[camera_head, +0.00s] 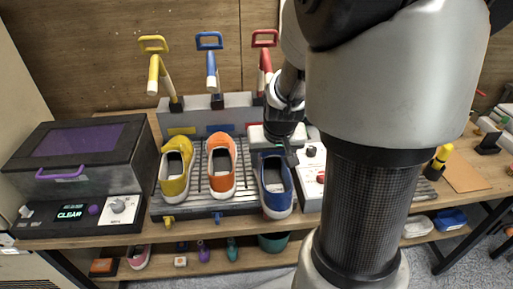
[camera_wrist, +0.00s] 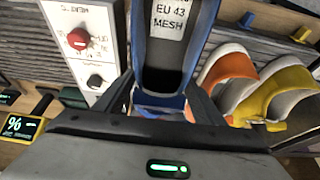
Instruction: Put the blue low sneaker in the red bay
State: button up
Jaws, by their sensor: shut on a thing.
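The blue low sneaker (camera_head: 276,190) has a white sole and is at the right end of the slatted rack (camera_head: 190,207), in line with the red-handled lever (camera_head: 265,62). In the wrist view the blue sneaker (camera_wrist: 152,85) shows its insole label, "EU 43 MESH". My gripper (camera_head: 284,152) reaches down to its far end, and in the wrist view my gripper's fingers (camera_wrist: 163,95) are shut on it. Whether the sole touches the rack is hidden. The red bay's floor is mostly hidden by the sneaker and my arm.
A yellow sneaker (camera_head: 175,168) and an orange sneaker (camera_head: 222,165) stand on the rack to the left, before the yellow lever (camera_head: 154,72) and blue lever (camera_head: 211,70). A control box (camera_head: 312,175) stands close on the right. A dark lidded machine (camera_head: 80,165) stands far left.

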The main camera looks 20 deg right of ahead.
jog(key=w, duration=0.2)
jog(key=w+d+f, duration=0.1)
jog(key=w, duration=0.1)
jog(key=w+b, duration=0.1)
jog(key=shift+w+d+f, duration=0.25)
jog(key=shift+w+f, duration=0.05)
jog(key=shift+w, duration=0.1)
jog(key=shift+w+d+f+b, duration=0.2)
jog(key=shift+w+f+b, duration=0.15)
jog(key=shift+w, duration=0.35)
jog(key=shift+w+d+f+b, duration=0.25)
jog(key=shift+w+f, duration=0.05)
jog(key=shift+w, duration=0.45)
jog(key=shift+w+d+f+b, duration=0.2)
jog(key=shift+w+f+b, duration=0.15)
jog(key=shift+w, duration=0.35)
jog(key=shift+f+b, duration=0.4)
jog(key=shift+f, duration=0.05)
jog(key=o, duration=1.4)
jog(key=p+v, duration=0.1)
jog(key=v, duration=0.6)
jog(key=shift+s+r, duration=0.15)
jog(key=shift+r, duration=0.1)
jog(key=p+v, duration=0.1)
jog(key=v, duration=0.1)
jog(key=s+p+v, duration=0.1)
jog(key=p+v, duration=0.1)
jog(key=v, duration=0.1)
jog(key=shift+a+r, duration=0.15)
jog(key=shift+a, duration=0.1)
